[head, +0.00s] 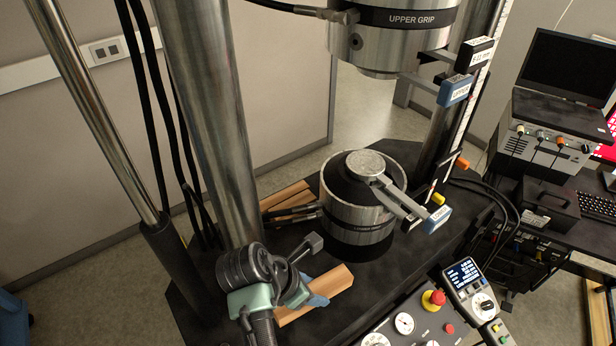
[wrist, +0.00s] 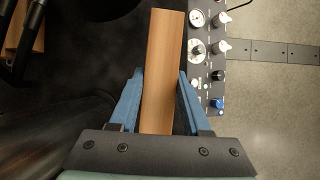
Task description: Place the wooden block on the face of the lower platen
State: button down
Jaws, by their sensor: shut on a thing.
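The long wooden block (head: 334,284) is low over the black machine base, in front of the lower cylinder in the head view. My gripper (head: 316,300) is shut on it. In the wrist view, the block (wrist: 163,65) runs lengthwise between the blue fingers of my gripper (wrist: 160,76) and sticks out well past their tips. I cannot tell whether the block touches the base. The lower platen (head: 362,163) is a round, bare metal face on top of the lower cylinder, behind and above the block.
Other wooden pieces (head: 287,196) lie left of the lower cylinder (head: 358,213). A metal arm with a blue tag (head: 437,219) reaches across the platen's right side. The upper grip (head: 405,22) hangs above, with open space between. A control panel (head: 420,325) stands front right; a thick column (head: 210,110) is left.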

jog(key=d+m+g+b, duration=0.3)
jog(key=d+m+g, duration=0.3)
jog(key=d+m, duration=0.5)
jog(key=s+a+f+m+g+y+b, duration=0.1)
jog(key=s+a+f+m+y, duration=0.1)
jog(key=s+a+f+m, duration=0.2)
jog(key=s+a+f+m+g+y+b, duration=0.1)
jog(key=s+a+f+m+g+y, duration=0.1)
jog(key=s+a+m, duration=0.4)
notch_tip(320, 180, down, 2)
jog(key=a+m+y, duration=0.1)
jog(key=a+m, duration=0.1)
jog(key=m, duration=0.1)
jog(key=shift+m, duration=0.3)
